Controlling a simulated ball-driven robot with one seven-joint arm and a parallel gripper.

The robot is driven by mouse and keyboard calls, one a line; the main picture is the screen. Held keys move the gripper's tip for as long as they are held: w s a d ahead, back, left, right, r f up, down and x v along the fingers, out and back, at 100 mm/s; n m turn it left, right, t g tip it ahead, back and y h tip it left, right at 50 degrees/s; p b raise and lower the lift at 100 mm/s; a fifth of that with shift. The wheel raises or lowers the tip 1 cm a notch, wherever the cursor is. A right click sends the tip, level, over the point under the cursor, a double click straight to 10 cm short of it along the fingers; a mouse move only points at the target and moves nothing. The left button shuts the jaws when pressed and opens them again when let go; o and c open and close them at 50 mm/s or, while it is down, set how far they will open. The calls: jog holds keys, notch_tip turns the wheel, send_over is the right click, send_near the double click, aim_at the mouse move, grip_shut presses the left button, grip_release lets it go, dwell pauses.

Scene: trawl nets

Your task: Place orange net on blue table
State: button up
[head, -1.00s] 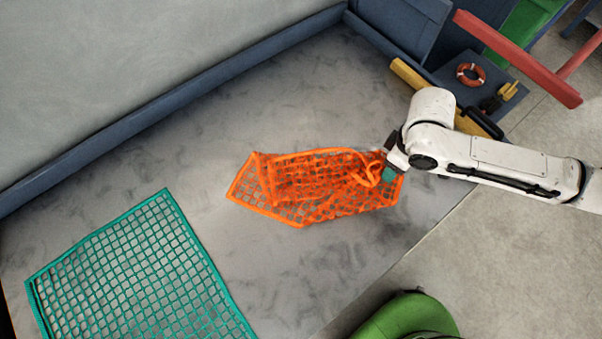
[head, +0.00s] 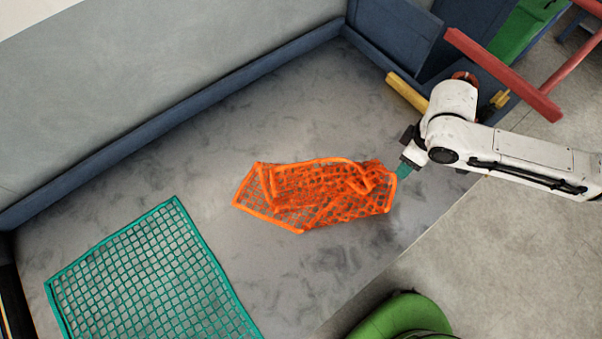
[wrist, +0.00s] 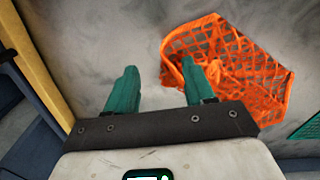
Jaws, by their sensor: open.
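The orange net (head: 290,190) lies crumpled and folded on a grey marbled surface (head: 200,160) with a blue border. It also shows at the right of the wrist view (wrist: 255,95). My gripper (head: 402,170) is open with teal fingers, just beyond the net's right end in the head view. In the wrist view, my gripper (wrist: 160,82) has bare surface between its fingers, and its right finger overlaps the net's near edge. I cannot tell whether that finger touches the net. A dark blue surface (head: 395,35) stands at the upper right.
A flat green net (head: 150,275) lies at the lower left. A blue rail (head: 170,125) runs along the back. A yellow bar (head: 407,92), a red frame (head: 500,72) and a partly hidden orange ring (head: 464,76) are at the upper right. A green cap (head: 405,318) is at the bottom.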

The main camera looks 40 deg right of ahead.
jog(key=shift+s+d+r, duration=0.15)
jog(key=shift+d+r, duration=0.1)
jog(key=shift+r, duration=0.45)
jog(key=shift+s+d+r, duration=0.15)
jog(key=shift+d+r, duration=0.1)
jog(key=shift+r, duration=0.4)
jog(key=shift+w+a+f, duration=0.15)
jog(key=shift+w+a, duration=0.05)
jog(key=shift+a, duration=0.05)
jog(key=c, duration=0.3)
jog(key=w+a, duration=0.1)
jog(key=w+a+f, duration=0.1)
jog(key=w+a, duration=0.3)
jog(key=shift+a+f+b, duration=0.2)
jog(key=shift+f+b, duration=0.15)
grip_shut()
jog(key=shift+w+a+f, duration=0.1)
jog(key=shift+a+f, duration=0.05)
jog(key=shift+f, duration=0.6)
jog(key=shift+w+a+f, duration=0.1)
jog(key=shift+f, duration=0.65)
notch_tip(320, 180, down, 5)
jog(key=b, duration=0.3)
jog(key=shift+f+b, duration=0.2)
jog(key=shift+b, duration=0.1)
notch_tip(320, 180, up, 10)
jog(key=p, duration=0.4)
jog(key=shift+f, duration=0.2)
